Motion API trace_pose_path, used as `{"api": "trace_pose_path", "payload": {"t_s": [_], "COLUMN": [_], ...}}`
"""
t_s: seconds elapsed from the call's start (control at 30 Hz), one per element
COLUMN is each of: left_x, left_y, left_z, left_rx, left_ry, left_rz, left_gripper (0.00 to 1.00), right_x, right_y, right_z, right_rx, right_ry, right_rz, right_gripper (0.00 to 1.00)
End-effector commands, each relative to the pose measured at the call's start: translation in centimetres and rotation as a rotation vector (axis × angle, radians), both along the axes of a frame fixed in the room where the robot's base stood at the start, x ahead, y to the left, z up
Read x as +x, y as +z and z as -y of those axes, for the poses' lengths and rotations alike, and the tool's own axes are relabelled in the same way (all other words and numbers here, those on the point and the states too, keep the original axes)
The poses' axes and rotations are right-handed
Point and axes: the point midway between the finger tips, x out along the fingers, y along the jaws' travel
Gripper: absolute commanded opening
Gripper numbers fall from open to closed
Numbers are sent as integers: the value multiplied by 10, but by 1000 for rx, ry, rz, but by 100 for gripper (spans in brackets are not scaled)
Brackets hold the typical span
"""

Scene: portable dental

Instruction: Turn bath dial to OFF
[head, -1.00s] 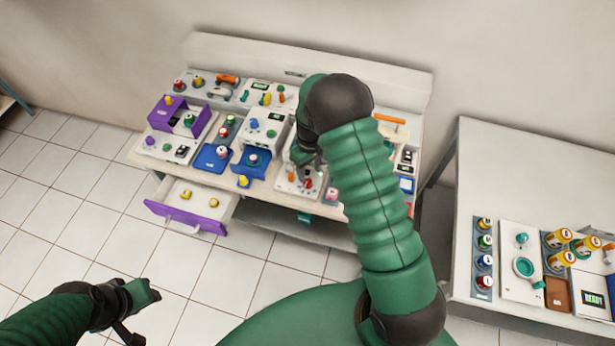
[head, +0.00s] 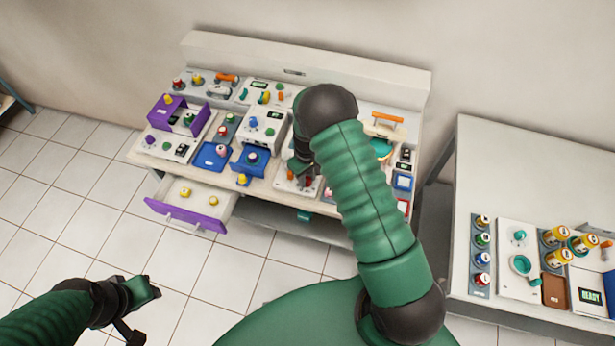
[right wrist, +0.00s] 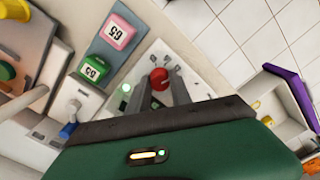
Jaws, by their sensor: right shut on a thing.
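A red dial (right wrist: 160,78) stands on a white panel (right wrist: 205,90) in the right wrist view, between the two fingers of my right gripper (right wrist: 163,88). The fingers are closed on it. In the head view my right gripper (head: 304,173) points down over the same panel at the front middle of the bench, and it and the arm hide most of that panel. I cannot read any dial marking. My left gripper (head: 143,293) hangs over the floor at the lower left, away from the bench; its jaw opening is not clear.
Pink (right wrist: 118,32) and green (right wrist: 93,68) display blocks stand beside the panel. An open purple-fronted drawer (head: 185,217) juts out at the bench's front left. Several knobbed units crowd the bench. A second white table (head: 540,165) stands at the right, with floor between.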

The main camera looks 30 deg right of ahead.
Motion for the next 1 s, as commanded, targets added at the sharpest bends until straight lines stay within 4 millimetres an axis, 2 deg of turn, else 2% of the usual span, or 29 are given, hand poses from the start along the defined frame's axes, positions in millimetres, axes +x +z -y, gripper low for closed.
{"api": "trace_pose_path", "payload": {"t_s": [0.47,1.0], "left_x": [0,0], "left_y": [-3,-12], "left_z": [0,0], "left_rx": [0,0], "left_ry": [0,0], "left_rz": [0,0], "left_gripper": [36,36], "right_x": [0,0], "right_y": [-1,-1], "right_z": [3,3], "right_rx": [-5,-4], "right_ry": [-85,-492], "right_rz": [1,1], "right_gripper": [0,0]}}
